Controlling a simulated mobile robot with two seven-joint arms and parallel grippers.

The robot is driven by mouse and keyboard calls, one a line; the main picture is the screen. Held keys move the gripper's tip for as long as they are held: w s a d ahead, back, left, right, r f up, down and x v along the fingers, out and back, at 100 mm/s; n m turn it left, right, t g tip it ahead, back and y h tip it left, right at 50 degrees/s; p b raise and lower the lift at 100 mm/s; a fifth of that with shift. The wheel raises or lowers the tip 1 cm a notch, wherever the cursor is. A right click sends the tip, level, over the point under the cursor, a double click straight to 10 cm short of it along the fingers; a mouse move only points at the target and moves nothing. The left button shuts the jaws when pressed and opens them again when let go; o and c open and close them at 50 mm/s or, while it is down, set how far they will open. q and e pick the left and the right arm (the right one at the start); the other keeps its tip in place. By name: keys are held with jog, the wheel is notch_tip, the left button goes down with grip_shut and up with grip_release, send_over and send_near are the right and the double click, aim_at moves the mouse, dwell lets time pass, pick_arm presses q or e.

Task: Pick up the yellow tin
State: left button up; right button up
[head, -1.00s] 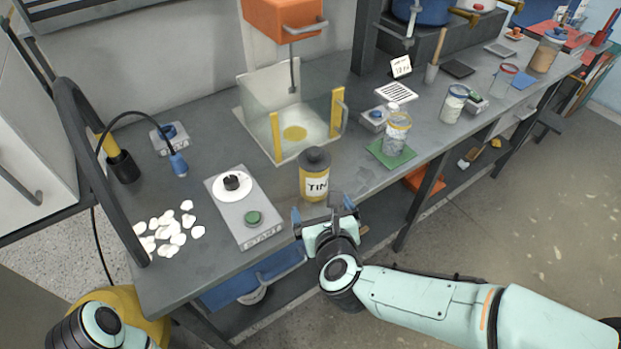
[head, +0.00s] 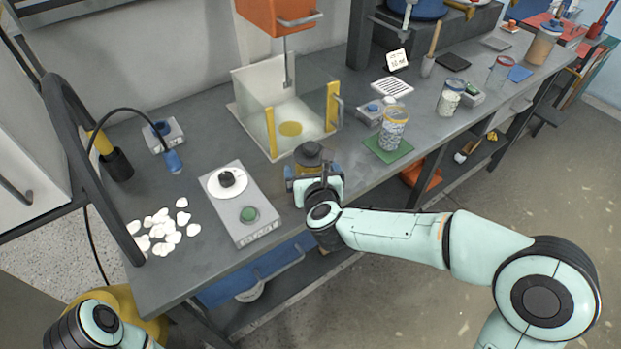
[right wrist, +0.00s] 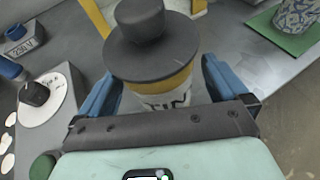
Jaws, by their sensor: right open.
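The yellow tin (head: 309,154) stands upright near the front edge of the bench, with its dark knobbed lid on top. Its body is mostly hidden behind my right gripper (head: 313,171) in the head view. In the right wrist view, the tin (right wrist: 152,78) shows its yellow band and part of its "TIN" label. The blue fingers of my right gripper (right wrist: 160,82) are open, one on each side of the tin. I cannot tell whether either finger touches it. My left gripper is out of the picture; only a piece of that arm shows at bottom left.
A scale-like box with a dial and green button (head: 242,206) stands close left of the tin. A clear-walled enclosure with yellow posts (head: 270,134) is behind it. A jar on a green mat (head: 389,147) stands to the right. White shells (head: 160,232) lie at left.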

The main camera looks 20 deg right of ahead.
jog(key=shift+x, duration=0.8)
jog(key=c, duration=1.7)
jog(key=shift+r, duration=0.15)
jog(key=shift+c, duration=0.2)
jog(key=shift+r, duration=0.15)
